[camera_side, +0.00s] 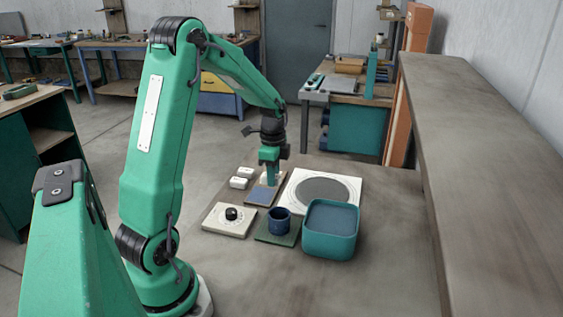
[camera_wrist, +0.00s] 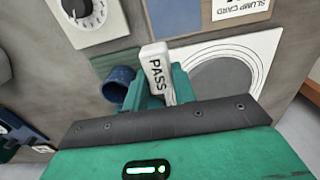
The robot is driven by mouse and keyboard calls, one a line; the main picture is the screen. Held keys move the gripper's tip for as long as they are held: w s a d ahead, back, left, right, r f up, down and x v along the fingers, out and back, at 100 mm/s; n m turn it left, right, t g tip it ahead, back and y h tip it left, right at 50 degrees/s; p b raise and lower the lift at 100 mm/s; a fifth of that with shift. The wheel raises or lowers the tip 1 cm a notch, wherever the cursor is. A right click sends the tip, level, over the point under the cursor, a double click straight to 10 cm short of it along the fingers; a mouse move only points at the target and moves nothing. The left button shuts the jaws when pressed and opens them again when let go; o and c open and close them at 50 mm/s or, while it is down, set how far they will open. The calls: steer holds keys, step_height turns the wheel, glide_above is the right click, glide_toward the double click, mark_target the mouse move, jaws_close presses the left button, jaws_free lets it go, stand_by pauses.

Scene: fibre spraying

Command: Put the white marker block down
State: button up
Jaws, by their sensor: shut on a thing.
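The white marker block (camera_wrist: 157,66), lettered "PASS", is between the two green fingers of my gripper (camera_wrist: 167,88) in the wrist view. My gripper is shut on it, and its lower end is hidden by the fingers. The card (camera_wrist: 236,9) is partly cut off at the top of the wrist view. I cannot tell whether the block touches anything below.
Two white blocks (camera_side: 240,178) lie left of the card. A white plate with a grey disc (camera_side: 322,188) lies right. Nearer stand a dial box (camera_side: 229,221), a blue cup (camera_side: 279,220) on a green mat and a teal bin (camera_side: 330,230). The near right table is clear.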

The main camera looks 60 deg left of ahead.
glide_above(263, 195)
step_height(263, 195, down, 4)
steer(key=shift+r, duration=0.25)
steer(key=shift+f, duration=2)
steer(key=shift+f, duration=0.2)
steer(key=o, duration=1)
steer(key=shift+r, duration=0.1)
step_height(263, 195, up, 12)
steer(key=shift+r, duration=0.1)
steer(key=shift+d, duration=0.15)
